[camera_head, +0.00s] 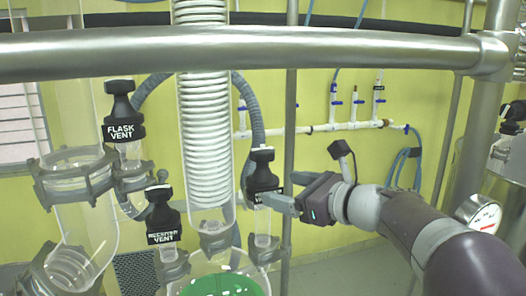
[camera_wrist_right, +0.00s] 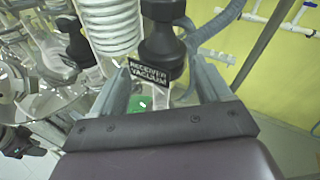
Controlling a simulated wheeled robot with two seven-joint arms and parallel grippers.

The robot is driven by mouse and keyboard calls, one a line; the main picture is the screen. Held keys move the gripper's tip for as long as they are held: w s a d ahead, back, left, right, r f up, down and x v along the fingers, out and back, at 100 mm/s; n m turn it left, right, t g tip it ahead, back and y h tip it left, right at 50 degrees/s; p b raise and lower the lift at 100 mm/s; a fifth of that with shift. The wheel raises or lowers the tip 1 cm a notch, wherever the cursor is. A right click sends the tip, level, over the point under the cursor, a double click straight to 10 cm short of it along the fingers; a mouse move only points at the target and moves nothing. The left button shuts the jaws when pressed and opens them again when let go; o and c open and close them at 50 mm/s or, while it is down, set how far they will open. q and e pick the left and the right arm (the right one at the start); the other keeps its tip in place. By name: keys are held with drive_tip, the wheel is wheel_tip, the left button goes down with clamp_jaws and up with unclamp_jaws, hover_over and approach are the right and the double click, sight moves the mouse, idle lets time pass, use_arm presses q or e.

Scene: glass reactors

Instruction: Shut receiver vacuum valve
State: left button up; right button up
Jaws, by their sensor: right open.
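The receiver vacuum valve (camera_head: 262,172) is a black knob on a clear glass stem, right of the condenser coil. Its label is partly hidden by my right gripper in the head view. In the right wrist view the valve (camera_wrist_right: 162,45) stands between the two fingers, and its label reads "RECEIVER VACUUM". My right gripper (camera_head: 272,199) comes in from the right with its fingers at the valve's label height. It is open, with one finger on each side of the valve (camera_wrist_right: 160,90); contact cannot be told. My left gripper is not in view.
The receiver vent valve (camera_head: 161,215) and flask vent valve (camera_head: 121,112) stand to the left. A glass condenser (camera_head: 205,120) is close left of the gripper. A metal rail (camera_head: 240,50) crosses above, and a thin upright rod (camera_head: 290,130) stands behind. Green liquid (camera_head: 222,286) lies below.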

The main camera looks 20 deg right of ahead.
sight(271, 157)
wheel_tip(271, 157, up, 6)
drive_tip(key=shift+d+f+m+t+y+p, duration=0.1)
drive_tip(key=shift+m+t+y+p, duration=0.35)
drive_tip(key=shift+m+t, duration=0.55)
drive_tip(key=x, duration=0.2)
drive_tip(key=p+x, duration=0.1)
drive_tip(key=x, duration=0.2)
drive_tip(key=p+x, duration=0.1)
drive_tip(key=x, duration=0.1)
drive_tip(key=shift+w+f, duration=0.25)
drive_tip(key=shift+w, duration=0.1)
drive_tip(key=shift+s, duration=0.25)
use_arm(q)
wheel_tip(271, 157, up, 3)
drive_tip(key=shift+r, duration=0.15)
use_arm(e)
drive_tip(key=shift+w+f, duration=0.15)
drive_tip(key=c, duration=0.9)
